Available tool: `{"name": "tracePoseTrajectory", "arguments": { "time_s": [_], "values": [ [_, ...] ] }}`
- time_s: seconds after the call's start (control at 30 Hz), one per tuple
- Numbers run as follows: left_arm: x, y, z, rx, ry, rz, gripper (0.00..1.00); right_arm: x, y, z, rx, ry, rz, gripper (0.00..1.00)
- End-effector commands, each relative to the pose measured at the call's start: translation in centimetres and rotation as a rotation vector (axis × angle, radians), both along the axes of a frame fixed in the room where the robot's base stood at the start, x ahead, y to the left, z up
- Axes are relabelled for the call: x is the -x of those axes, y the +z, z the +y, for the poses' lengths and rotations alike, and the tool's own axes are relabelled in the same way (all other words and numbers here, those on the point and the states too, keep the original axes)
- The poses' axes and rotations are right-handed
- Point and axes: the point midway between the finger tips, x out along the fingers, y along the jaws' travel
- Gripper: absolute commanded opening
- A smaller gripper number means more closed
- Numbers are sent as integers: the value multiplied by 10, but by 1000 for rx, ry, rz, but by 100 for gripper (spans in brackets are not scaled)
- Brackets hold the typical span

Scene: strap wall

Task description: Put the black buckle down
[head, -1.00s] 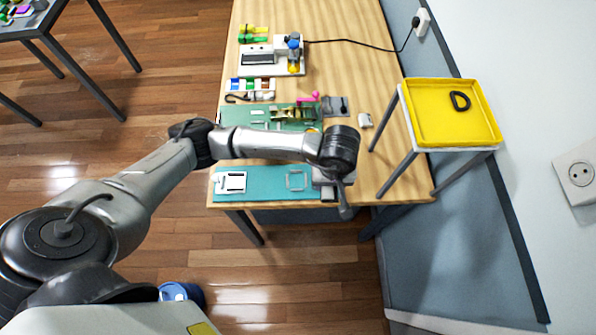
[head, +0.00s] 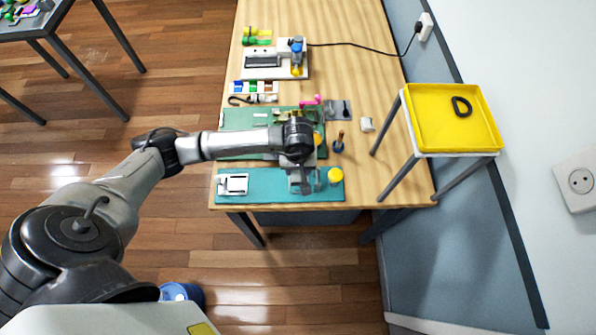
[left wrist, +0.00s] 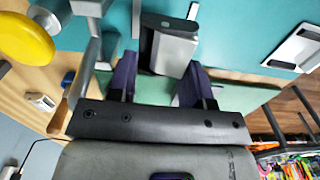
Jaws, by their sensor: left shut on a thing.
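My left gripper (head: 301,187) is low over the front teal mat (head: 265,186), near its right end. In the left wrist view its two dark purple fingers (left wrist: 160,80) are shut on a block-shaped dark piece with a bright grey side (left wrist: 170,45), which I take to be the black buckle. It shows against the teal mat, but I cannot tell whether it touches it. In the head view the gripper hides it. A pale rectangular frame is partly visible beside it in the left wrist view (left wrist: 136,18). My right gripper is not in view.
A yellow disc (head: 335,175) and a wooden-handled tool (head: 338,142) stand to the gripper's right. A white plate (head: 233,184) lies at the mat's left end. A yellow tray (head: 430,140) with a black D-shaped ring (head: 461,107) stands on the right. Bare mat lies left of the gripper.

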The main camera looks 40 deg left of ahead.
Motion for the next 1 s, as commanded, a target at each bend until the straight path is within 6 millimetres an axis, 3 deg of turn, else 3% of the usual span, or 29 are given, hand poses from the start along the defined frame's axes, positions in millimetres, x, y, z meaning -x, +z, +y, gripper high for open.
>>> {"name": "tracePoseTrajectory", "arguments": {
  "time_s": [0.27, 0.67, 0.7, 0.8, 1.0],
  "values": [
    [1, -33, -1, 1, 0, 4, 22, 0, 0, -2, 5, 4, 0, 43],
    [0, -39, 0, 0, -2, 0, 22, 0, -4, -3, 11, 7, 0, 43],
    [0, -39, -1, 0, -2, 0, 47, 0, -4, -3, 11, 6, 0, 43],
    [1, -38, -1, 0, -2, 1, 56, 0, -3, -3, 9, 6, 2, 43],
    [1, -38, -1, 0, -1, 1, 56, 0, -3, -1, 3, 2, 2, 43]
  ]
}}
